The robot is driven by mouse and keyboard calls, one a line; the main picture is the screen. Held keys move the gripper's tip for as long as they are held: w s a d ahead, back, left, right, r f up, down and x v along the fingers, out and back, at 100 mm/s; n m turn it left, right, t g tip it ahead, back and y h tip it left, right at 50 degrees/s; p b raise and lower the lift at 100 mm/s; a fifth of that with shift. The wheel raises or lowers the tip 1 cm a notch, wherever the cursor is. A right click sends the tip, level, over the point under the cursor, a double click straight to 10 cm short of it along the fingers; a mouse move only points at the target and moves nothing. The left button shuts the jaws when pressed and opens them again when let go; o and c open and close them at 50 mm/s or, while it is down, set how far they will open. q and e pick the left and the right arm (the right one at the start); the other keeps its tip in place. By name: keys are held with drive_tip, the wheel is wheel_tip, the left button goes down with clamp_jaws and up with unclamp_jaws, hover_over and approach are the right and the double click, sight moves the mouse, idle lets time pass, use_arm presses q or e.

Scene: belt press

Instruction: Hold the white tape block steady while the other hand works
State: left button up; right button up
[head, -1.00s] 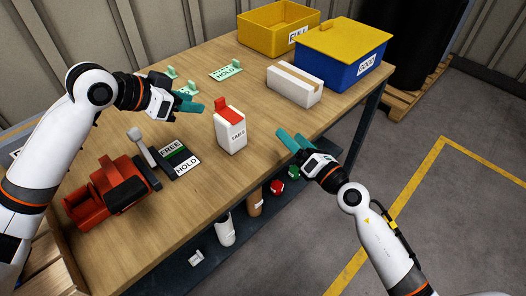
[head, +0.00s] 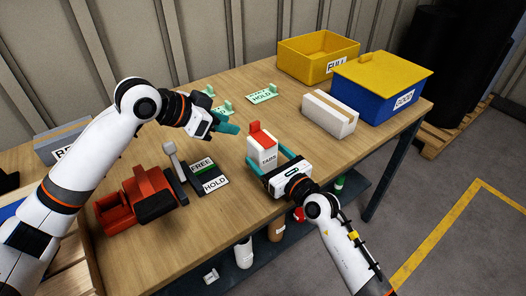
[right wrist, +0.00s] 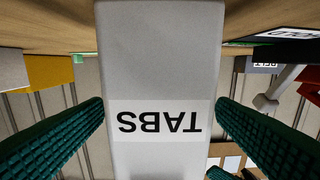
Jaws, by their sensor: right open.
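A white block (head: 263,147) labelled TABS, with a red top (head: 258,132), stands upright on the wooden table in the head view. A white box (head: 331,117) with a tan strip along its top lies farther right. My right gripper (head: 267,157) is open, with a finger on each side of the TABS block. In the right wrist view the TABS block (right wrist: 160,70) fills the middle, with gaps between it and the fingers. My left gripper (head: 228,125) hangs beyond and left of the block, apart from it. Its finger opening cannot be made out.
A red and black device (head: 140,200) stands at the front left, beside the FREE/HOLD plate (head: 213,185) and its grey lever (head: 172,150). A yellow bin (head: 300,62) and a blue bin (head: 370,95) with a yellow lid stand at the back. Green tags lie behind my left gripper.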

drive_tip(key=shift+x, duration=1.4)
drive_tip(key=shift+c, duration=0.2)
drive_tip(key=c, duration=1.1)
drive_tip(key=shift+c, duration=0.2)
